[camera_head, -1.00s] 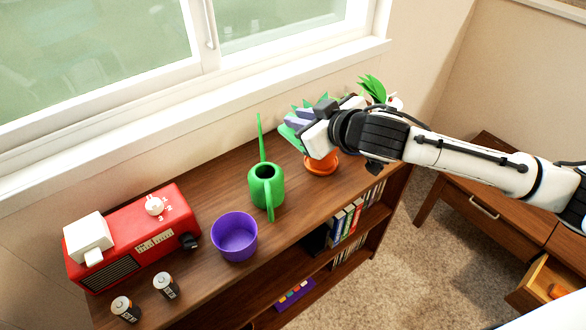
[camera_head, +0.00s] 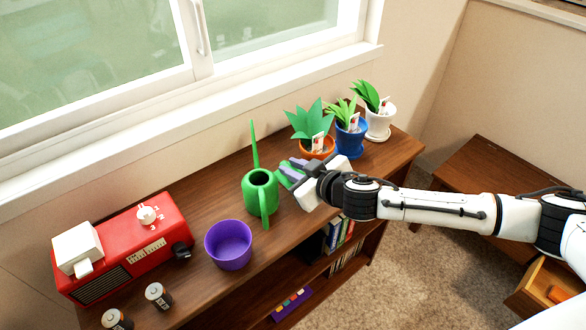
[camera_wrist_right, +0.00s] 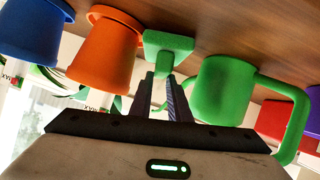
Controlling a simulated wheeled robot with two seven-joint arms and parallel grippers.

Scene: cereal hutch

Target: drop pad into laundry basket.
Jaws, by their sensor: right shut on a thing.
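My right gripper (camera_head: 296,170) is shut on a green pad (camera_wrist_right: 168,44), low over the shelf top, between the green watering can (camera_head: 261,192) and the orange plant pot (camera_head: 317,149). In the right wrist view the pad's broad end sticks out past the two fingers, and its narrower part lies between them. In the head view the pad is mostly hidden by the gripper. I cannot tell whether the pad touches the shelf top. No laundry basket shows. My left gripper is not in view.
The wooden shelf (camera_head: 190,215) carries a red radio-like box (camera_head: 125,250), two batteries, a purple pot (camera_head: 229,246), and blue (camera_head: 351,142) and white (camera_head: 379,125) potted plants. Books stand below. A wooden desk (camera_head: 480,180) with an open drawer (camera_head: 545,283) is at right.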

